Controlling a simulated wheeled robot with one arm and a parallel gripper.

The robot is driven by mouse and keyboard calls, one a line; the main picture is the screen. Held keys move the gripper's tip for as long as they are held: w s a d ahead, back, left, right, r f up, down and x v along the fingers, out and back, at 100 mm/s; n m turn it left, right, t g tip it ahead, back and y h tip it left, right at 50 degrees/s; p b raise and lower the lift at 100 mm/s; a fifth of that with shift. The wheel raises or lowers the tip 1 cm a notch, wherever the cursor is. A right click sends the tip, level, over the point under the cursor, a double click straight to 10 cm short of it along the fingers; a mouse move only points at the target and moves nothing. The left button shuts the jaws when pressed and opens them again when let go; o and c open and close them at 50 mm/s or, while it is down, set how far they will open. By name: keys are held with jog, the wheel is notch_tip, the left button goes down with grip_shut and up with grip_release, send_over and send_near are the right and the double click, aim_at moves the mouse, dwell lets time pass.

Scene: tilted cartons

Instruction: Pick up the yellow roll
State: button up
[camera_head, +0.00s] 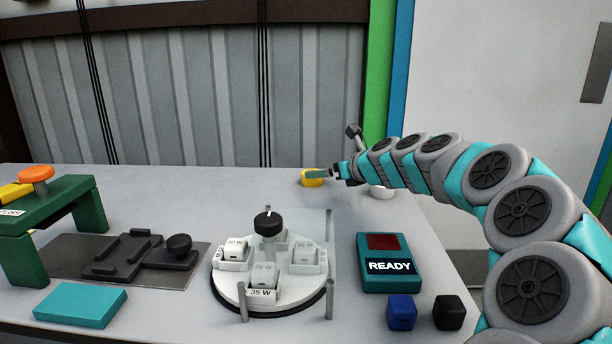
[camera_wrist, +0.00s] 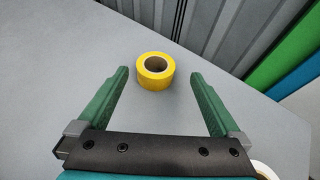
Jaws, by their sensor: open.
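The yellow roll (camera_wrist: 155,81) stands on the grey table with its round hole facing up. In the head view the yellow roll (camera_head: 312,181) is near the table's back edge, partly hidden by my gripper (camera_head: 325,174). In the wrist view my gripper (camera_wrist: 160,82) is open, with its two green fingers spread apart. The roll lies between the lines of the fingers, near the fingertips, with a gap on both sides. It is a little closer to the left finger. Nothing is held.
A white roll (camera_head: 382,192) stands close by, partly behind my arm; its edge shows in the wrist view (camera_wrist: 264,170). A round carousel (camera_head: 232,291) with white cartons, a READY box (camera_head: 389,264) and blue (camera_head: 401,312) and black (camera_head: 449,312) cubes stand nearer. The table around the yellow roll is clear.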

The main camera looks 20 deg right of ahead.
jog(key=x, duration=0.5)
jog(key=shift+s+a+f, duration=0.15)
jog(key=shift+a+f, duration=0.15)
jog(key=shift+a, duration=0.05)
jog(key=shift+w+f, duration=0.15)
jog(key=shift+w, duration=0.3)
jog(key=shift+c, duration=0.4)
jog(key=c, duration=1.3)
jog(key=shift+r, duration=0.85)
notch_tip(320, 180, up, 2)
jog(key=shift+r, duration=0.1)
jog(key=s+d, duration=0.2)
jog(key=s, duration=0.2)
jog(key=s+d, duration=0.3)
jog(key=s, duration=0.2)
jog(key=s+d+r, duration=0.1)
jog(key=s+d, duration=0.1)
jog(key=s, duration=0.3)
jog(key=shift+d+r, duration=0.1)
jog(key=shift+d, duration=0.2)
